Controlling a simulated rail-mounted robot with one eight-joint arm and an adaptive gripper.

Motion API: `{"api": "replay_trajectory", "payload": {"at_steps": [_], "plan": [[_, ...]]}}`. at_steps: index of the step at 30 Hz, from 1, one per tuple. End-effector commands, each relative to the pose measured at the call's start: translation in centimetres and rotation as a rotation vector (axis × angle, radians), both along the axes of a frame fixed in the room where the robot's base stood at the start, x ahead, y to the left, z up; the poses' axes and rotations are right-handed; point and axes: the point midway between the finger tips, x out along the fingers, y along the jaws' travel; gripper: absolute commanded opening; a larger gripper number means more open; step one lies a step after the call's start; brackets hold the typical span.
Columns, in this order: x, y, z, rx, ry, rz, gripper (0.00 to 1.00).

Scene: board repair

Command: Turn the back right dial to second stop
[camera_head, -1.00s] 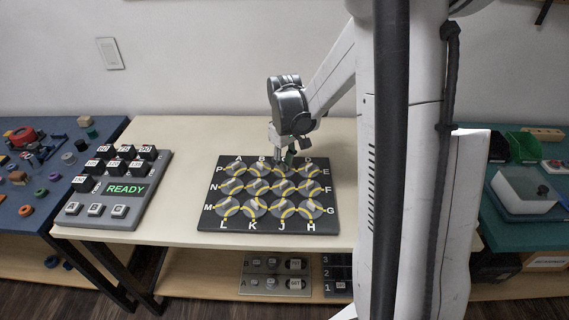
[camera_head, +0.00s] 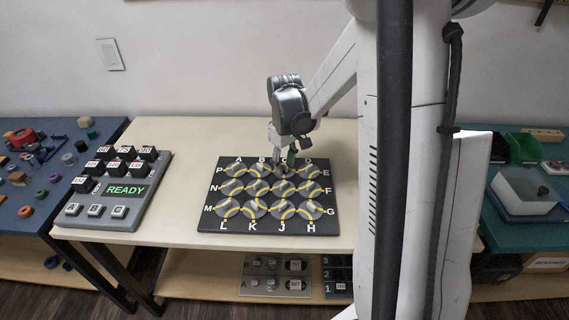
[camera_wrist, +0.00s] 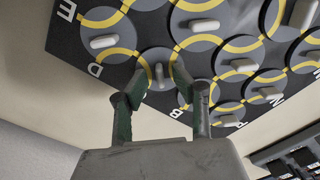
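The black dial board (camera_head: 212,228) lies on the table, with rows of round grey dials, yellow arcs and letters along its edges. The back right corner dial (camera_head: 306,170), by letters D and E, also shows in the wrist view (camera_wrist: 105,38); its handle is clear of my gripper. My gripper (camera_head: 284,162) is over the back-row dial to its left, by letter C. In the wrist view, my gripper (camera_wrist: 160,72) has its two dark green fingers on either side of that dial's upright handle (camera_wrist: 159,76), with gaps showing. Contact cannot be told.
A grey button panel (camera_head: 125,190) with a green READY display stands left of the board. A blue table (camera_head: 30,225) with small parts is at far left. Bare table lies around the board.

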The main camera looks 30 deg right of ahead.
Motion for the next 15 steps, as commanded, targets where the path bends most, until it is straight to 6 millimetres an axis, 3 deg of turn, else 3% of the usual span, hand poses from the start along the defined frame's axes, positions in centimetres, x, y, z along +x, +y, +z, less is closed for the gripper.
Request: {"api": "replay_trajectory", "payload": {"at_steps": [5,15], "plan": [[-0.1,0.0,2.0,0.000,0.000,0.000,0.26],[0.0,0.0,8.4,0.000,0.000,0.000,0.26]]}}
